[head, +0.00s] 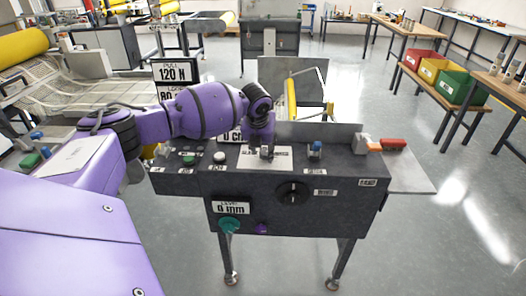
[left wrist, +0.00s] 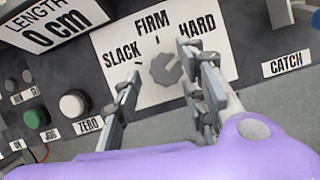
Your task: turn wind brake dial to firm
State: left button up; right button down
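The brake dial (left wrist: 166,68) is a small grey knob on a white plate (left wrist: 112,44) marked SLACK, FIRM and HARD, seen in the left wrist view. A pale line on the dial seems to face up and right, toward the HARD side; its exact setting is hard to tell. My left gripper (left wrist: 160,62) is open, with one fingertip left of the dial and one on its right, near HARD. I cannot tell whether either touches it. In the head view my left gripper (head: 262,148) points down over the plate and largely hides the dial. My right gripper is not in view.
The dark control box (head: 225,187) has a black knob (head: 292,192) labelled WIND on its front. A white button (left wrist: 73,103), a green button (left wrist: 36,118) and a CATCH label (left wrist: 286,64) flank the plate. A LENGTH sign (left wrist: 50,25) stands at its upper left.

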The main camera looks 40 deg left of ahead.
pick_arm(q)
jog(key=shift+w+f, duration=0.25)
jog(key=shift+f, duration=0.25)
grip_shut()
